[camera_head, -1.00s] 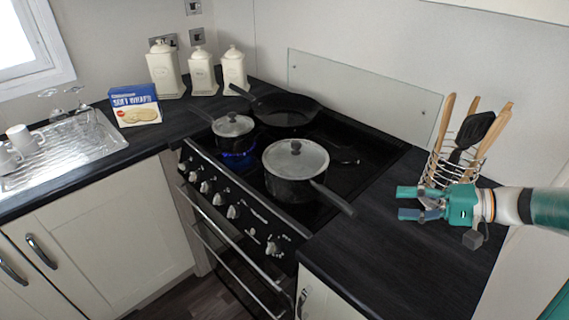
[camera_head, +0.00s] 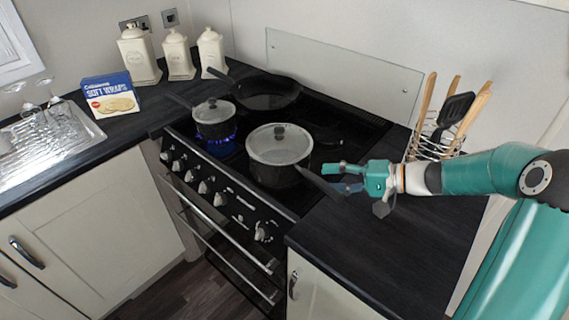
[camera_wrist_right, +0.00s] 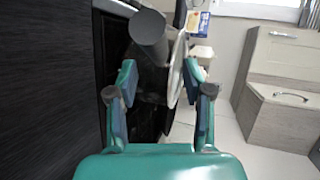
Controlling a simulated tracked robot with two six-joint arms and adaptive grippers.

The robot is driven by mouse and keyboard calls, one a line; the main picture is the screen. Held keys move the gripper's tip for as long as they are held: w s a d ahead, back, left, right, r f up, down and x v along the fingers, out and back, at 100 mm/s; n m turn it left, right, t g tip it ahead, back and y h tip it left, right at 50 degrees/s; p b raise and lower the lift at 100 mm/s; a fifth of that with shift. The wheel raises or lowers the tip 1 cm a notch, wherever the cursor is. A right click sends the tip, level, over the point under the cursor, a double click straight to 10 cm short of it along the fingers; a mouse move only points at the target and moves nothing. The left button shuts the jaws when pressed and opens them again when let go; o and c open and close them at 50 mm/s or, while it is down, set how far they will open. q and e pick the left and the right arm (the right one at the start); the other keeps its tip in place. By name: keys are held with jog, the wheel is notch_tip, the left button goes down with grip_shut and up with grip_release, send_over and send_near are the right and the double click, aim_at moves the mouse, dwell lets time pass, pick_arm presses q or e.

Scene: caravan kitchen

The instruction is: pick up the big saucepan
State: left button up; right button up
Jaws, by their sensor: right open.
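The big saucepan (camera_head: 278,172) stands on the hob near its front right, upright, with a glass lid (camera_head: 280,144) on it. Its dark handle (camera_head: 312,180) points right, to the front of my right gripper. My right gripper (camera_head: 334,178) is open at the handle, its fingers overlapping the handle's end in the head view. In the right wrist view the handle (camera_wrist_right: 148,38) lies ahead of and partly between the open fingers (camera_wrist_right: 160,80); I cannot tell whether they touch it. The lid's edge (camera_wrist_right: 177,70) shows beyond. My left gripper is out of view.
A small lidded saucepan (camera_head: 214,122) stands over a lit blue burner, with a frying pan (camera_head: 266,92) behind it. A wire utensil rack (camera_head: 436,148) stands at the right. The worktop (camera_head: 375,250) before it is clear.

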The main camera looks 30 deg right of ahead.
aim_at(318, 177)
jog(key=p+x, duration=0.2)
jog(key=x, duration=0.2)
jog(key=shift+a, duration=0.2)
jog(key=shift+w+a+f, duration=0.2)
jog(key=shift+w+f, duration=0.05)
jog(key=shift+w, duration=0.05)
grip_shut()
jog(key=shift+r, duration=0.1)
